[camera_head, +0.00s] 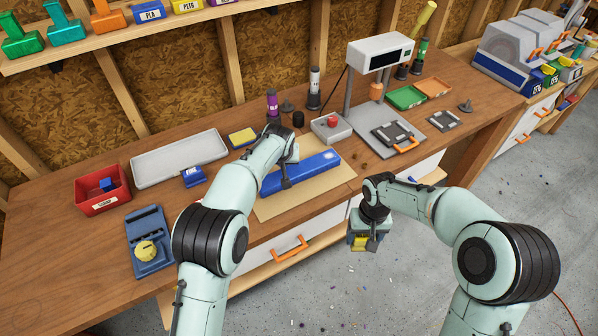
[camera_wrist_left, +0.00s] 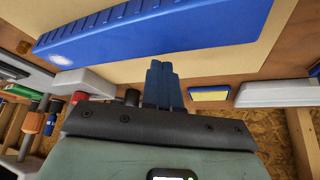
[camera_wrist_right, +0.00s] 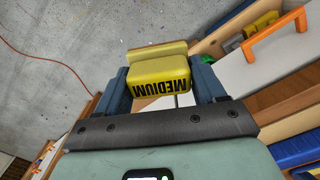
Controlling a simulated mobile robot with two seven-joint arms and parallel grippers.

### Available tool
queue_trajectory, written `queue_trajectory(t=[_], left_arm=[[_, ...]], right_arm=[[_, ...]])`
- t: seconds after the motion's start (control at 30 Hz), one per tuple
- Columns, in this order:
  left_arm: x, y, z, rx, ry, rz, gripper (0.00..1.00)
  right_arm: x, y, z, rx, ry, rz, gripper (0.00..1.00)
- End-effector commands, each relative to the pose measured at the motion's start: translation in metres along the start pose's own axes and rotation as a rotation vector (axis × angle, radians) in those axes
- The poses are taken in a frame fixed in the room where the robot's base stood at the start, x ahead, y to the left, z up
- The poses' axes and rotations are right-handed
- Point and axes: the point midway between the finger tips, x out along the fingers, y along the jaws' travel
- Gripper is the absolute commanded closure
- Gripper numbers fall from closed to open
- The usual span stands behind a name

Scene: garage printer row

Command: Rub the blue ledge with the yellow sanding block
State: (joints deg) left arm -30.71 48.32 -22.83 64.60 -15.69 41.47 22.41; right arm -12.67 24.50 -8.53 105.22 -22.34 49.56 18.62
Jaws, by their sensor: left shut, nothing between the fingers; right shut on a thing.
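The blue ledge (camera_head: 318,166) is a long blue bar lying on a tan sheet on the bench. It also shows at the top of the left wrist view (camera_wrist_left: 130,35), with a pale patch near one end. My left gripper (camera_head: 287,183) is shut and empty at the ledge; its shut fingers also show in the left wrist view (camera_wrist_left: 163,82). I cannot tell whether they touch it. My right gripper (camera_head: 364,246) is shut on the yellow sanding block (camera_wrist_right: 158,76), marked MEDIUM. It holds the block in front of the bench, right of the ledge, apart from it.
A white drawer front with an orange handle (camera_head: 290,248) is under the bench edge. A grey box with a red button (camera_head: 331,127) stands behind the ledge. A yellow pad (camera_head: 242,136), a pale tray (camera_head: 180,158) and a red bin (camera_head: 103,188) sit to the left.

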Motion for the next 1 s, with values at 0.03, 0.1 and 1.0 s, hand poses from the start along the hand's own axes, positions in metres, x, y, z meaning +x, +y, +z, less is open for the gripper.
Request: queue_trajectory(t=[0.03,0.1,1.0], left_arm=[[0.0000,0.0000,0.0000,0.000,0.000,0.000,1.00],[0.0000,0.0000,0.0000,0.000,0.000,0.000,1.00],[0.0056,0.0000,0.0029,0.000,0.000,0.000,1.00]], right_arm=[[-0.0001,0.0000,-0.0001,0.000,0.000,0.000,0.55],[-0.0001,0.0000,-0.0001,0.000,0.000,0.000,0.55],[0.0023,0.0000,0.0011,0.000,-0.002,0.000,0.55]])
